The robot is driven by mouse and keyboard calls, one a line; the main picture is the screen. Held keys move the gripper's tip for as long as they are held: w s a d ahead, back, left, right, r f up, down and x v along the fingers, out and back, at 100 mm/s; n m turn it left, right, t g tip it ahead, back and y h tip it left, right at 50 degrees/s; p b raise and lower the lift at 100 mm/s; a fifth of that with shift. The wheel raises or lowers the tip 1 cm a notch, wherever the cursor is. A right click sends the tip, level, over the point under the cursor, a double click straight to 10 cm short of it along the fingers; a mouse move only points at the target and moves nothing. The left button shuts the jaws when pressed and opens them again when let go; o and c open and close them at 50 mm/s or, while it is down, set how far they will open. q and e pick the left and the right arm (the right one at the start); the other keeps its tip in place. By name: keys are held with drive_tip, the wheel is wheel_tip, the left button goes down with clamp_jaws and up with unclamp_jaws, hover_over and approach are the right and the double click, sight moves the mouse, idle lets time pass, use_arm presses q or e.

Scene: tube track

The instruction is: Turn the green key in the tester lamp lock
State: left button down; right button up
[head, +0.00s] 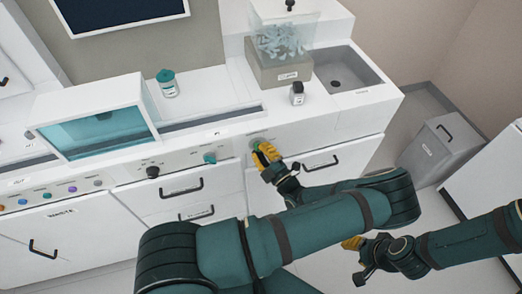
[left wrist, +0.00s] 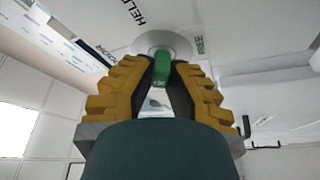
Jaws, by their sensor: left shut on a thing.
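The green key (left wrist: 161,70) stands in the round pale lock (left wrist: 146,42) on the counter's front panel in the left wrist view. My left gripper (left wrist: 161,77) is shut on the key, with one yellow finger on each side of it. In the head view my left gripper (head: 263,152) is at the lock (head: 254,141), and its fingers hide most of the key. My right gripper (head: 352,244) hangs lower right, away from the panel; its finger gap is not clear. I cannot tell the key's exact turn angle.
The counter front carries a teal knob (head: 210,158), a black knob (head: 152,172) and drawer handles near the lock. On top are a teal-lidded jar (head: 167,83), a small bottle (head: 297,93) and a sink (head: 345,72). A grey bin (head: 437,148) stands right.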

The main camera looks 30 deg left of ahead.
use_arm(q)
drive_tip(key=shift+m+t, duration=0.8)
drive_tip(key=shift+m, duration=1.2)
drive_tip(key=shift+f, duration=0.1)
drive_tip(key=m+t, duration=0.1)
drive_tip(key=m, duration=0.1)
drive_tip(key=shift+m, duration=0.4)
drive_tip(key=shift+m+t, duration=0.5)
drive_tip(key=shift+m, duration=0.2)
drive_tip(key=shift+m+t+h, duration=0.4)
drive_tip(key=shift+m+t, duration=0.7)
drive_tip(key=shift+m, duration=1.3)
